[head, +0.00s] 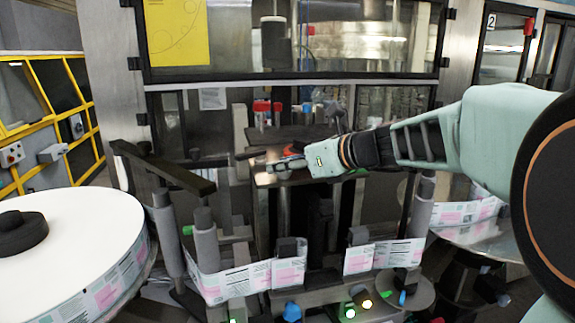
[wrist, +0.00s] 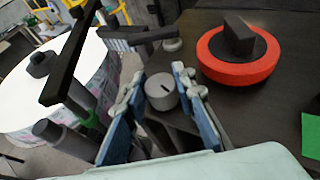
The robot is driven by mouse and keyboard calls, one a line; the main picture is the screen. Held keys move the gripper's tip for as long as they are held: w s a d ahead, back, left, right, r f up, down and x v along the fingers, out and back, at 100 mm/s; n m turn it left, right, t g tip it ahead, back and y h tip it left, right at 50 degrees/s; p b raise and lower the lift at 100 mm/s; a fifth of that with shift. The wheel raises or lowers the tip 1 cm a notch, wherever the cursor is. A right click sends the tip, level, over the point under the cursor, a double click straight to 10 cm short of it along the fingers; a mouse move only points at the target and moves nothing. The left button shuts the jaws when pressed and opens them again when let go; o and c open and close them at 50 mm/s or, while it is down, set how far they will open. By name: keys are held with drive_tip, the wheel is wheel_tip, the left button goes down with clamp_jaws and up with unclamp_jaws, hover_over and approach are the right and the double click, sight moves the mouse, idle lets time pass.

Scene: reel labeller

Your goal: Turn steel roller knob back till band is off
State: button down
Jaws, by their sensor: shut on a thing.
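The steel roller knob (wrist: 162,92) is a small grey cylinder with a dark slot on its top face. In the wrist view it sits between the two fingers of my gripper (wrist: 158,84), which is shut on it. In the head view my gripper (head: 280,168) reaches in from the right to the middle of the machine, and the knob cannot be made out there. The printed label band (head: 235,282) runs around rollers low at the front, with another stretch (head: 384,257) to the right. I cannot tell how the knob acts on the band.
A red ring with a dark knob (wrist: 237,70) sits to the right of my fingers on the dark plate. A dark bar (wrist: 72,52) stands to the left. A large white reel (head: 75,245) is at the left. Lit buttons (head: 358,300) are below.

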drive_tip(key=shift+n+g+p, duration=0.3)
drive_tip(key=shift+p, duration=0.05)
drive_tip(key=n+g+y+p, duration=0.2)
drive_tip(key=n+g+p, duration=0.1)
drive_tip(key=p, duration=0.1)
drive_tip(key=shift+w+r, duration=0.1)
drive_tip(key=shift+r, duration=0.1)
drive_tip(key=n+g, duration=0.1)
drive_tip(key=n+g+y, duration=0.1)
drive_tip(key=n+g, duration=0.1)
drive_tip(key=g, duration=0.1)
drive_tip(key=shift+f+n+p, duration=0.25)
drive_tip(key=shift+n+p, duration=0.05)
drive_tip(key=shift+p, duration=0.05)
drive_tip(key=shift+n+g, duration=1)
drive_tip(key=shift+g, duration=0.2)
drive_tip(key=c, duration=1.6)
unclamp_jaws()
